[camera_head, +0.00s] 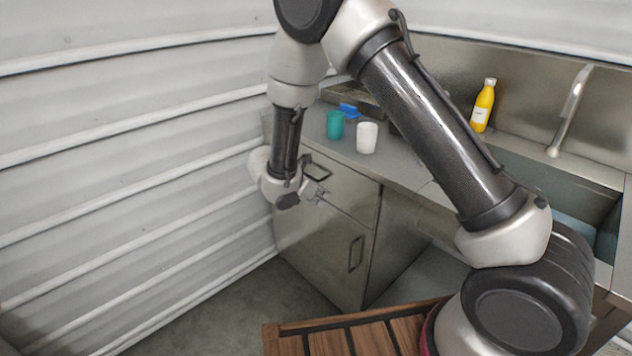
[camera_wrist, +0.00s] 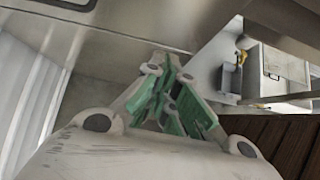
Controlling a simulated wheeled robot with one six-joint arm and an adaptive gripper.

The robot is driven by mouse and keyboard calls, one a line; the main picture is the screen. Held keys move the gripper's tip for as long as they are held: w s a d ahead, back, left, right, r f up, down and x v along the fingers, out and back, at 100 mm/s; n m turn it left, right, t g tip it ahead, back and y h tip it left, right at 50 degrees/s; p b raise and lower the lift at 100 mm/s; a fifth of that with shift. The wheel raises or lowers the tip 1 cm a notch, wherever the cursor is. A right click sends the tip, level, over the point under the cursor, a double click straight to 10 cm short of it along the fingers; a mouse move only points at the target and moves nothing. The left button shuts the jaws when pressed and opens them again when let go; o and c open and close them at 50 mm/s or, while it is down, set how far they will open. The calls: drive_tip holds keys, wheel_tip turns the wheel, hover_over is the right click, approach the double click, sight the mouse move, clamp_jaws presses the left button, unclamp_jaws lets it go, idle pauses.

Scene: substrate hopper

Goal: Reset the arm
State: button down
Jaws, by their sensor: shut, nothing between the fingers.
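My arm arches across the head view and hangs down at the left, in front of a metal cabinet (camera_head: 322,235). My gripper (camera_head: 318,190) is small there, just in front of the cabinet, near its upper drawer handle (camera_head: 317,168); I cannot tell whether they touch. In the wrist view my gripper (camera_wrist: 173,75) shows green pads and grey links, with the fingers drawn together and nothing held between them.
On the steel counter stand a teal cup (camera_head: 335,125), a white cup (camera_head: 367,138), a blue item (camera_head: 349,110) and a yellow bottle (camera_head: 483,106). A faucet (camera_head: 570,110) is at right. A corrugated wall (camera_head: 120,150) is close at left. Below is wooden slatting (camera_head: 375,338).

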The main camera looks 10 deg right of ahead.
drive_tip(key=s+d+r+m+y, duration=0.3)
drive_tip(key=s+d+r+m, duration=0.8)
drive_tip(key=s+r, duration=0.4)
drive_tip(key=s+d+r+m+y, duration=0.4)
drive_tip(key=s+d+r+m, duration=0.7)
drive_tip(key=s+r+m, duration=0.2)
drive_tip(key=s+r, duration=0.2)
drive_tip(key=s, duration=0.1)
drive_tip(key=shift+d+r+g+y, duration=0.15)
drive_tip(key=shift+d+g+y, duration=0.15)
